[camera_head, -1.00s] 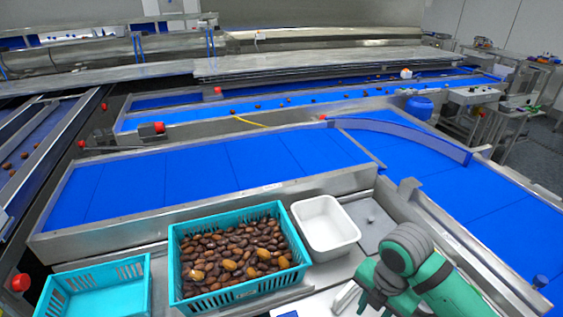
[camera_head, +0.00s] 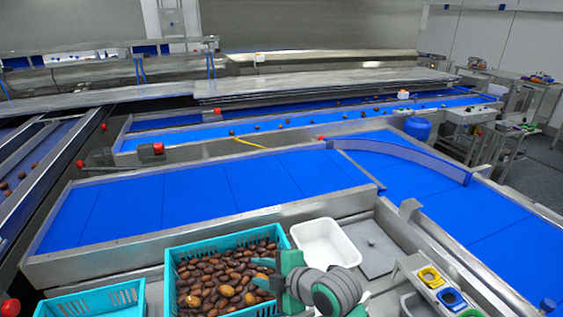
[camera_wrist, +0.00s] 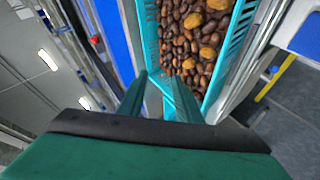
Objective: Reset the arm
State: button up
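My gripper (camera_head: 265,273) is at the lower middle of the head view, over the right part of a teal crate of dates (camera_head: 172,290). Its two green fingers point left and stand apart with nothing seen between them. In the wrist view the fingers (camera_wrist: 157,78) show a gap, with the crate (camera_wrist: 152,40) and its brown and a few yellowish dates beyond them. My arm hides the crate's right end in the head view.
A white tub (camera_head: 325,228) stands just behind my arm. An emptier teal crate (camera_head: 95,300) is at lower left. Coloured cups on a rack (camera_head: 408,264) stand at right. A blue conveyor (camera_head: 200,190) with metal edges runs behind the crates.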

jog(key=a+r+m+t+y, duration=0.2)
jog(key=a+r+m+t, duration=0.1)
jog(key=a+m+t, duration=0.55)
jog(key=s+d+f+m+h, duration=0.3)
jog(key=s+f+m+h, duration=0.2)
jog(key=s+f+m, duration=0.3)
jog(key=s+d+f+m+h, duration=0.4)
jog(key=s+f+m, duration=0.3)
jog(key=s+f, duration=0.15)
jog(key=s+d+n, duration=0.1)
jog(key=s+d, duration=0.2)
jog(key=s, duration=0.8)
jog(key=s+d+f+g+h, duration=0.1)
jog(key=s+d, duration=0.2)
jog(key=s, duration=0.8)
jog(key=shift+s+d+f+n, duration=0.2)
jog(key=shift+d+f+n, duration=0.1)
jog(key=shift+d+n, duration=0.05)
